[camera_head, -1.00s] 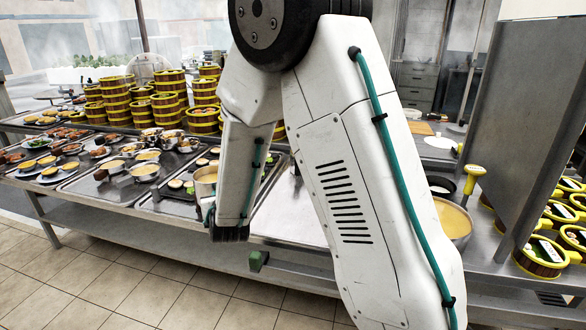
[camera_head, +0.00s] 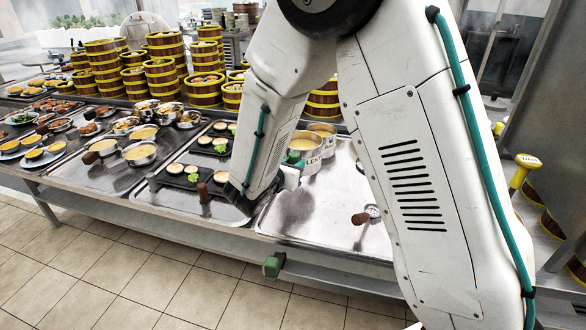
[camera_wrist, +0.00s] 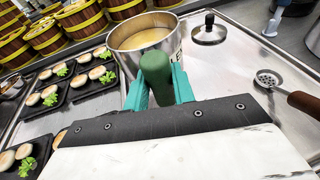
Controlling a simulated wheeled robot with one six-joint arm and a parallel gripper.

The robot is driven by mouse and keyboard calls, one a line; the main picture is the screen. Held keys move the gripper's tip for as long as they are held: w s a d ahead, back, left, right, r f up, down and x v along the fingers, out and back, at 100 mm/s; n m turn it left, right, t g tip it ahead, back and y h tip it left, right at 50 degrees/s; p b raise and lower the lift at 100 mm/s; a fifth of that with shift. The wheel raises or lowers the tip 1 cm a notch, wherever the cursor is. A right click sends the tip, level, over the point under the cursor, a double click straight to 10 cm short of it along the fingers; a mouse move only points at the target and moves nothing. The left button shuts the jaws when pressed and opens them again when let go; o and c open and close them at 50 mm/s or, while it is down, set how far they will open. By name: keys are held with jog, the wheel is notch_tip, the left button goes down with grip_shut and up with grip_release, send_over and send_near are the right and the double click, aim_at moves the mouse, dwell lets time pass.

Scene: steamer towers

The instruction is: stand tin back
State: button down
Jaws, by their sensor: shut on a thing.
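A metal tin (camera_head: 308,150) with dark lettering and pale yellow contents appears upright above or on the bare steel tray (camera_head: 290,215). In the wrist view the tin (camera_wrist: 138,38) is directly ahead of my gripper (camera_wrist: 158,88). The teal fingers are shut around a dark green handle (camera_wrist: 157,68) at the tin's near side. In the head view my gripper (camera_head: 289,172) is partly hidden by my arm. A second tin (camera_head: 324,130) is close behind the held one. I cannot tell whether the held tin's base touches the tray.
A round lid (camera_wrist: 209,34) and a wooden-handled skimmer (camera_wrist: 290,94) lie right of the tin. Black dishes (camera_head: 190,174) with pale buns and greens are on the left. Bamboo steamer stacks (camera_head: 165,75) stand at the back. A green block (camera_head: 273,264) is at the counter's front edge.

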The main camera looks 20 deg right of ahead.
jog(key=shift+s+a+f+m+g+h, duration=0.1)
jog(key=shift+s+a+m+g+h, duration=0.1)
jog(key=shift+s, duration=0.15)
jog(key=shift+s+a+f+m+g+h, duration=0.1)
jog(key=shift+s+m+g+h, duration=0.1)
jog(key=shift+s, duration=0.15)
jog(key=shift+m+g+h, duration=0.4)
jog(key=shift+m+g, duration=0.1)
jog(key=shift+g, duration=0.1)
jog(key=shift+a+f, duration=0.1)
jog(key=shift+f, duration=3.35)
jog(key=c, duration=1.1)
grip_release()
jog(key=shift+s+f, duration=0.1)
